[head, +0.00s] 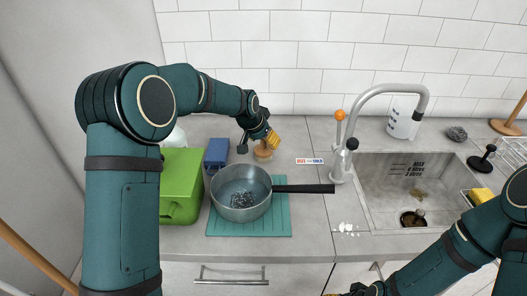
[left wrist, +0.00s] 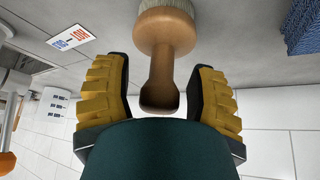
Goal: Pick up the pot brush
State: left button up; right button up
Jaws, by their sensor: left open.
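The pot brush (head: 263,151) stands on the counter behind the saucepan, with a wooden body and pale bristles. In the left wrist view its wooden handle (left wrist: 162,60) points toward my palm, between the fingers. My left gripper (head: 270,138) is at the brush, its yellow ridged fingers open on either side of the handle. In the left wrist view the gripper (left wrist: 160,64) shows a gap on the left of the handle and a narrower one on the right. My right gripper (head: 350,291) is only partly in view at the bottom edge; its fingers are cut off.
A saucepan (head: 225,196) with a scourer inside sits on a teal mat (head: 278,222), its black handle pointing right. A green box (head: 180,185) and blue box (head: 216,153) stand left. The tap (head: 345,150) and sink (head: 375,205) are right.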

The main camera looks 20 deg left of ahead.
pick_arm(q)
jog(key=shift+x, duration=0.85)
grip_shut()
jog(key=shift+r, duration=0.1)
notch_tip(320, 180, up, 10)
jog(key=shift+f+p, duration=0.1)
jog(key=shift+p, duration=0.9)
